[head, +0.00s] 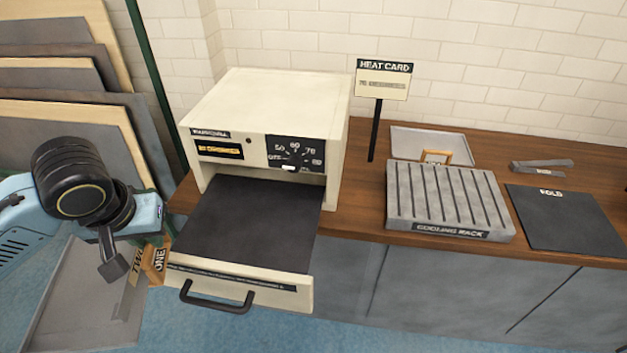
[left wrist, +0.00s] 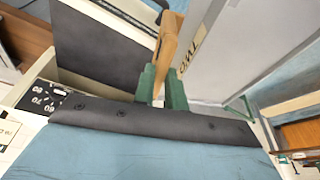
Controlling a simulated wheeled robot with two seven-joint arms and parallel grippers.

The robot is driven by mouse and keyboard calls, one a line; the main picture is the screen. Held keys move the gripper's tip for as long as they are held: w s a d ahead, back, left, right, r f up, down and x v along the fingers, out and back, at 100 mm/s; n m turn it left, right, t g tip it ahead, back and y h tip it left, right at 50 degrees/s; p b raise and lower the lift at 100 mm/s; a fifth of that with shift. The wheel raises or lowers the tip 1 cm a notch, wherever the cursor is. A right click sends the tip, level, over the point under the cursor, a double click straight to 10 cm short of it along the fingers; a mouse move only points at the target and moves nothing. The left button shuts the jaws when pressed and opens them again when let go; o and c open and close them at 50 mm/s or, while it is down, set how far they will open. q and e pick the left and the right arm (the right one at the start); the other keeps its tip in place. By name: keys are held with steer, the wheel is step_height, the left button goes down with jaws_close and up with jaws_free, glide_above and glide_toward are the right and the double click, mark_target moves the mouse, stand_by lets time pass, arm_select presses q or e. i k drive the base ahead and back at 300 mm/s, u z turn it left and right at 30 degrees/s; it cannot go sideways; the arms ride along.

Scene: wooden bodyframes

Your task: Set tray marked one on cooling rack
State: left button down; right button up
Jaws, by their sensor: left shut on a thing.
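A grey tray (head: 90,300) with a wooden handle hangs at the lower left, beside the open drawer. The wooden handle (head: 155,262) shows ONE on one face, and TWO reads on the strip beside it. In the left wrist view the held tray (left wrist: 240,50) reads TWO. My left gripper (head: 132,262) is shut on its wooden handle; its green fingers (left wrist: 161,90) grip it in the left wrist view. The grey slatted cooling rack (head: 447,195) stands on the counter at right, its top empty. My right gripper is not in view.
A cream warming oven (head: 265,115) has its drawer (head: 250,230) pulled out, with a bare dark bed. Behind the rack lies another grey tray (head: 425,140) with a wooden handle. A heat card (head: 383,80), a dark HOLD mat (head: 565,220) and tongs (head: 542,167) stand near.

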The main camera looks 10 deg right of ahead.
mark_target(445, 192)
steer(key=k, duration=0.5)
steer(key=z, duration=2.4)
steer(key=i, duration=1.95)
steer(key=u, duration=2.35)
steer(key=i, duration=0.35)
steer(key=u, duration=0.05)
